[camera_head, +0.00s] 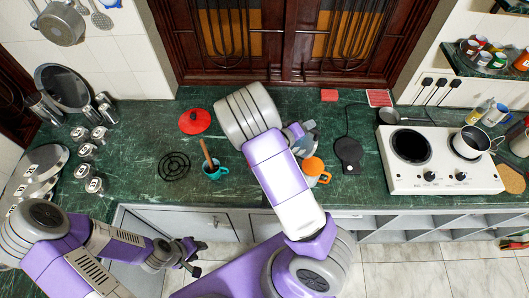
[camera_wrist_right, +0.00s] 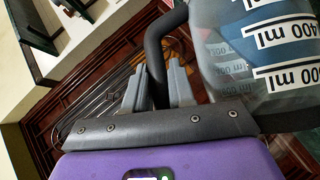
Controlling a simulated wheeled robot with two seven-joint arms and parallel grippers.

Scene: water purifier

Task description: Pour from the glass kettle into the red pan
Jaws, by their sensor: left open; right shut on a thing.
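The glass kettle (camera_wrist_right: 265,60) fills the upper right of the right wrist view, clear with white millilitre labels. Its black handle (camera_wrist_right: 158,55) passes between the fingers of my right gripper (camera_wrist_right: 160,85), which is shut on it. In the head view my right arm hides most of the kettle and gripper; what is in the kettle is unclear. The round red pan (camera_head: 195,121) sits on the counter left of my right arm, with a small dark spot on its top. My left gripper (camera_head: 188,257) is open and empty, low in front of the counter edge.
A teal mug (camera_head: 214,170) and a black coiled trivet (camera_head: 174,166) are near the red pan. An orange mug (camera_head: 316,170) stands right of my arm. A black round base (camera_head: 348,151) with a cord and a white stove (camera_head: 440,181) lie further right. Metal canisters stand at the left.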

